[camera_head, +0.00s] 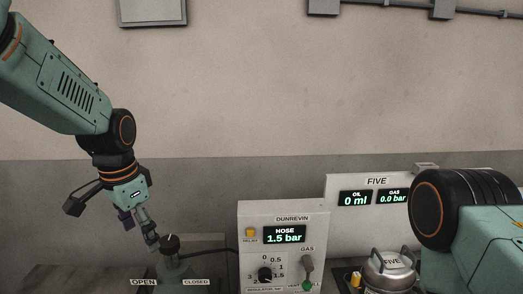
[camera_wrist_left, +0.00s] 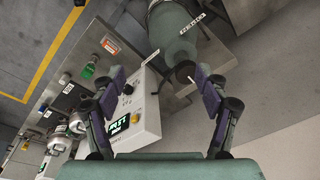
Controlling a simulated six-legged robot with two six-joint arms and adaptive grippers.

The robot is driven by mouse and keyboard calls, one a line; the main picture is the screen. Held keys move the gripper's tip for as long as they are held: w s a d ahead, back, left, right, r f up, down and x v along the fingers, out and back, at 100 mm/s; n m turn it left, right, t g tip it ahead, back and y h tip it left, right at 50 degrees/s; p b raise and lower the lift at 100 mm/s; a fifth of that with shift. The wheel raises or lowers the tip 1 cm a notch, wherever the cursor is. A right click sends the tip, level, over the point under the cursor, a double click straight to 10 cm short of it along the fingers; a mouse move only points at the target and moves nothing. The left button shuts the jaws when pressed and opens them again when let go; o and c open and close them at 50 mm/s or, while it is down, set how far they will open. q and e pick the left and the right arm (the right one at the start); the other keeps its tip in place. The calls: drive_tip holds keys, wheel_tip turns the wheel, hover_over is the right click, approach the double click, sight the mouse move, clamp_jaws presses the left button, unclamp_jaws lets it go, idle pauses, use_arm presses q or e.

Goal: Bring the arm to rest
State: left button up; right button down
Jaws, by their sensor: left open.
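My left arm (camera_head: 60,75) comes in from the upper left and reaches down. Its left gripper (camera_head: 150,240) is beside a dark round valve knob (camera_head: 170,241) on a green cylinder top between the OPEN and CLOSED labels. In the left wrist view the fingers (camera_wrist_left: 158,80) are spread apart with nothing held between them. The knob (camera_wrist_left: 184,71) shows there near the right finger, at the end of the green cylinder (camera_wrist_left: 168,28). I cannot tell whether finger and knob touch. A part of my right arm (camera_head: 440,210) shows at the right edge; its gripper is out of view.
A DUNREVIN panel (camera_head: 300,222) reads HOSE 1.5 bar, with a dial and a GAS lever. A dark hose runs from the cylinder towards the DUNREVIN panel.

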use_arm(q)
drive_tip(key=s+f+n+t+b, duration=0.1)
drive_tip(key=s+f+n+b, duration=0.15)
drive_tip(key=f, duration=0.65)
drive_tip(key=s+d+f+n+t+b, duration=0.15)
drive_tip(key=f+b, duration=0.25)
drive_tip(key=f, duration=0.5)
drive_tip(key=s+f+n+t+b, duration=0.1)
drive_tip(key=f+n+b, duration=0.15)
drive_tip(key=f, duration=0.65)
drive_tip(key=s+f+n+g+b, duration=0.1)
drive_tip(key=s+f+g+b, duration=0.4)
drive_tip(key=s+f+b, duration=1.1)
drive_tip(key=s+f, duration=1.3)
drive_tip(key=f, duration=0.1)
drive_tip(key=shift+f, duration=0.15)
